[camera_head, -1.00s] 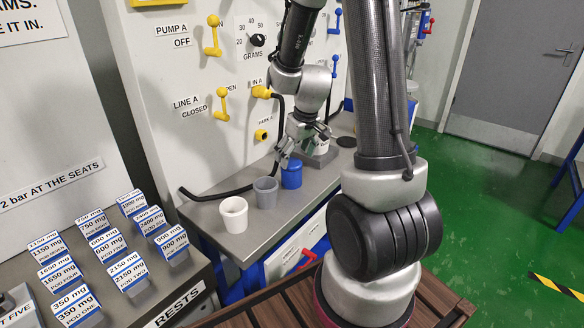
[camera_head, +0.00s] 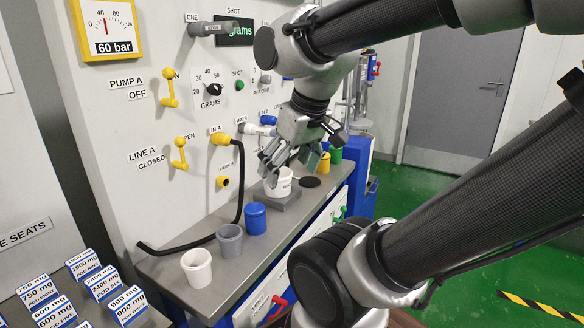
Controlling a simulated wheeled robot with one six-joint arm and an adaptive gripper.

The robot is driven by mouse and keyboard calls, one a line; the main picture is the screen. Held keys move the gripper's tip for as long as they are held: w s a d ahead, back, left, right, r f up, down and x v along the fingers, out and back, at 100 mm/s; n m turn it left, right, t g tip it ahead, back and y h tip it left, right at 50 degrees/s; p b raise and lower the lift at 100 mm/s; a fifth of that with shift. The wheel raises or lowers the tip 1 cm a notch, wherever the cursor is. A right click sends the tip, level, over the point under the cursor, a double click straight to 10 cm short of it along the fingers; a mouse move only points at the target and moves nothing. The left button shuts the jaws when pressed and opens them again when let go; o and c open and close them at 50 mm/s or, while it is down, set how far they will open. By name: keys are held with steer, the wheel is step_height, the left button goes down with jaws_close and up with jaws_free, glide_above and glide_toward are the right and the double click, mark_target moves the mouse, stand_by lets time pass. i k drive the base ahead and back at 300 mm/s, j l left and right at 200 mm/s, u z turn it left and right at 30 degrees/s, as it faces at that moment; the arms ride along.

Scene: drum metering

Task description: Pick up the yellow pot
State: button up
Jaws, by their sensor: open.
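The yellow pot (camera_head: 323,167) stands on the metal bench beyond the grey stand, partly hidden behind my gripper. My gripper (camera_head: 276,170) is open and points down, in front of and to the left of the yellow pot in the picture. Its fingers are over or just beside a white pot (camera_head: 283,187) that sits on the grey stand (camera_head: 286,202). I cannot tell whether they touch that pot. The gripper is apart from the yellow pot.
A green pot (camera_head: 336,155) stands just behind the yellow one. A blue pot (camera_head: 255,219), a grey pot (camera_head: 230,241) and another white pot (camera_head: 197,267) stand nearer along the bench. A black hose (camera_head: 190,246) runs along the panel side. A dark disc (camera_head: 311,182) lies beside the stand.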

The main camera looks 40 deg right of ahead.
mark_target(324, 165)
steer(key=z, duration=1.25)
steer(key=i+l, duration=0.45)
steer(key=i+l+u, duration=0.2)
steer(key=i+l, duration=0.15)
steer(key=i+l+u, duration=0.4)
steer(key=i+l, duration=0.2)
steer(key=l, duration=0.25)
steer(key=u, duration=0.6)
